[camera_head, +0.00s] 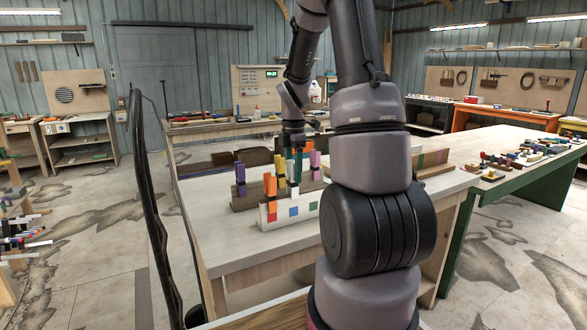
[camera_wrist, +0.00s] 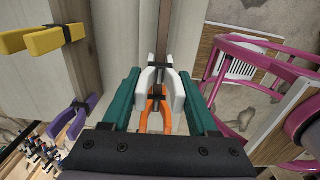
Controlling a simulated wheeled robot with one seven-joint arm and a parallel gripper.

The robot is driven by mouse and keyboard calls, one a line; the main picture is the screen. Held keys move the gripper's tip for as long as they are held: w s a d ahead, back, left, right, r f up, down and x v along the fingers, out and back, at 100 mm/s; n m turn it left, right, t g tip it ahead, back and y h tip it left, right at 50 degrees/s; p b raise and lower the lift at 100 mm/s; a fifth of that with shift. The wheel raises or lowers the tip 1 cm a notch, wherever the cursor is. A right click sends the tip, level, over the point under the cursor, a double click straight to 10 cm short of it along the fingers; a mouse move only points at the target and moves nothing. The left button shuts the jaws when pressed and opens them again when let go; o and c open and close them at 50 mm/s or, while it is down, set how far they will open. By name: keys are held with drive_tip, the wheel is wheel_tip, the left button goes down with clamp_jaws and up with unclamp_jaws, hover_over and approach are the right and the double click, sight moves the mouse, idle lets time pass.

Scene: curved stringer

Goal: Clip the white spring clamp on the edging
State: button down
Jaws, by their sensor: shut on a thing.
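In the wrist view, my gripper (camera_wrist: 160,78) has its teal fingers closed on the sides of the white spring clamp (camera_wrist: 152,78). An orange clamp (camera_wrist: 143,118) shows just below the white one in that picture. In the head view, my gripper (camera_head: 296,158) hangs over the work table, among upright clamps. The pale edging (camera_head: 300,208), with coloured squares on its face, stands on the table below it. I cannot tell whether the white clamp touches the edging. It is hard to make out in the head view.
The table's front left (camera_head: 225,255) is bare. A bench at right (camera_head: 510,160) carries several small coloured items. A pink frame (camera_wrist: 235,65) shows at right in the wrist view.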

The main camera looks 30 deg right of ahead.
drive_tip(key=shift+f, duration=0.35)
drive_tip(key=shift+f, duration=0.5)
drive_tip(key=shift+f, duration=0.1)
idle(0.4)
drive_tip(key=shift+f, duration=0.4)
drive_tip(key=shift+c, duration=0.5)
unclamp_jaws()
drive_tip(key=shift+r, duration=0.15)
